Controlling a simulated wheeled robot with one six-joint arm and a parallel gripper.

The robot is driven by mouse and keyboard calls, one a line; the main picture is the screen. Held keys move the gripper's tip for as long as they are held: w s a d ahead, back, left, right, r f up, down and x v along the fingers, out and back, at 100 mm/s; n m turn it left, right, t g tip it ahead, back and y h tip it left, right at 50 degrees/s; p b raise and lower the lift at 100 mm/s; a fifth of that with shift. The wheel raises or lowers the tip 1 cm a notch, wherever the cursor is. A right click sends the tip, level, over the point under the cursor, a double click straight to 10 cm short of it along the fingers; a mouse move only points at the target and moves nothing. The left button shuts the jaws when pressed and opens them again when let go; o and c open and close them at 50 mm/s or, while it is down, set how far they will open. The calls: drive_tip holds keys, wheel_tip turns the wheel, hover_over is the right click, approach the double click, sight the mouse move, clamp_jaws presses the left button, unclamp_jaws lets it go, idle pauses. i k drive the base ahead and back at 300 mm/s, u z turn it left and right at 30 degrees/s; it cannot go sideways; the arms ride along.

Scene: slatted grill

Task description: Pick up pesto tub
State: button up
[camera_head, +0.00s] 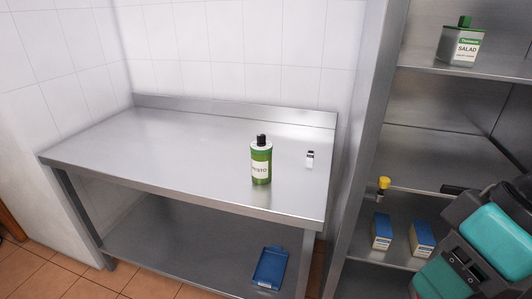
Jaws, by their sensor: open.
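The pesto tub (261,162) is a green container with a black cap and a pale label reading "PESTO". It stands upright on the steel table top, near the front edge and right of the middle. Nothing touches it. Part of my arm, with teal covers, shows at the lower right, in front of the shelving and well apart from the tub. I cannot make out my gripper's fingers in this view.
A small white container (310,159) stands right of the tub on the steel table (150,140). A blue tray (270,268) lies on its lower shelf. The right-hand shelving (430,143) holds a salad container (460,46), a yellow-topped item (383,184) and blue boxes (381,232). The table's left side is clear.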

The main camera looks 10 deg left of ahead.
sight(261, 157)
drive_tip(key=i, duration=1.1)
drive_tip(key=u, duration=2)
